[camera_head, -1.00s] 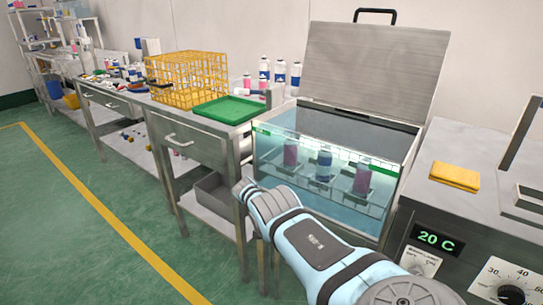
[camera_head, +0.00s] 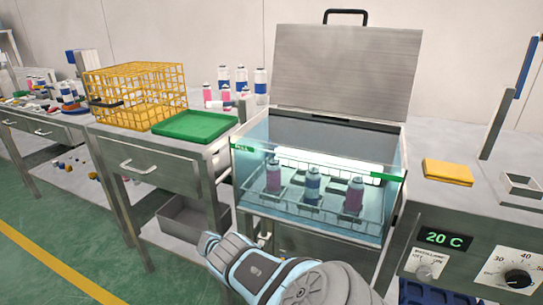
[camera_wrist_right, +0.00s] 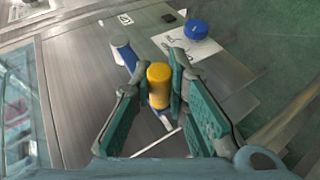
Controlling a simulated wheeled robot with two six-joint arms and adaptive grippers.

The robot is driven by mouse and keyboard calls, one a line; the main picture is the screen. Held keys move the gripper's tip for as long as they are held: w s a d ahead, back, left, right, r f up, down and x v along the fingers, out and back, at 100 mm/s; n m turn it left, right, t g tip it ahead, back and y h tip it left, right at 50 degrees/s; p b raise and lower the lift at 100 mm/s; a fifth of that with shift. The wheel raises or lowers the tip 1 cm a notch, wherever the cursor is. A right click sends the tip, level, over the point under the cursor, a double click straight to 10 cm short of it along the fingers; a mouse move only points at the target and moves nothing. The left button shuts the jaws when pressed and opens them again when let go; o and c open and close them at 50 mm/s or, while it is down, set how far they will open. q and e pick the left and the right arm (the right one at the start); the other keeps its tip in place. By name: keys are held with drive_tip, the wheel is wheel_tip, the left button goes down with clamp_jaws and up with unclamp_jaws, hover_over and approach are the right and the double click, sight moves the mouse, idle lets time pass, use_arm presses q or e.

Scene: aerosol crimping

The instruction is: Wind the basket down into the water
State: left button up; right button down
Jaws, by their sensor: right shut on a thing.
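The glass-walled water tank (camera_head: 238,190) stands in the middle of the head view. A wire basket (camera_head: 332,207) inside it holds three upright cans: a pink one (camera_head: 273,178), a blue and white one (camera_head: 312,186) and another pink one (camera_head: 353,196). How deep the cans sit in the water is hard to tell. In the right wrist view, my right gripper (camera_wrist_right: 157,98) is shut on a yellow cylindrical grip (camera_wrist_right: 158,84). In the head view, my right arm reaches to the tank's lower front left, its fingers hidden. My left gripper is not in view.
The tank's steel lid (camera_head: 345,70) is raised behind it. Left stand a yellow wire crate (camera_head: 140,90), a green tray (camera_head: 196,125) and several bottles. Right are a yellow cloth (camera_head: 447,172) and a control panel (camera_head: 465,262) reading 20 C. A blue round knob (camera_wrist_right: 197,29) shows in the wrist view.

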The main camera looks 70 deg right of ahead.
drive_tip(key=shift+w+d, duration=0.1)
drive_tip(key=c, duration=1.6)
unclamp_jaws()
drive_tip(key=shift+f, duration=0.1)
drive_tip(key=shift+o, duration=0.2)
